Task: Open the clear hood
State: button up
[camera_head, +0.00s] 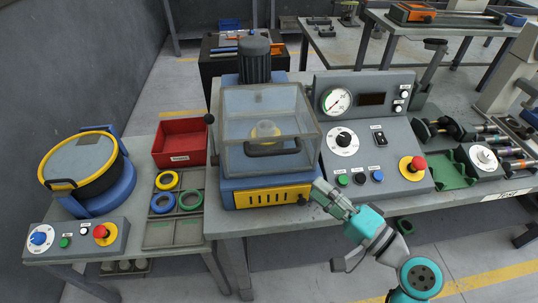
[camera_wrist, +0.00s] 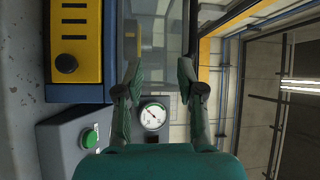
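The clear hood (camera_head: 240,130) is a see-through box with a grey frame. It sits down over the blue and yellow machine, closed, with a black bar handle (camera_head: 273,151) across its front. A pale round part shows inside through the pane. My gripper (camera_head: 319,189) is just right of the machine's lower front corner, below and to the right of the handle, apart from it. In the wrist view my gripper (camera_wrist: 159,75) has its two fingers spread with nothing between them.
A control panel (camera_head: 368,150) with a gauge (camera_head: 336,101) and red stop button (camera_head: 413,165) stands right of the hood. A red bin (camera_head: 180,142) and coloured rings (camera_head: 190,199) are to the left, beside a round drum machine (camera_head: 84,165).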

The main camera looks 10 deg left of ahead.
jog(key=n+g+y, duration=0.2)
send_near(275, 153)
jog(key=x, duration=1)
jog(key=shift+w+f, duration=0.2)
jog(key=shift+w, duration=0.1)
grip_shut()
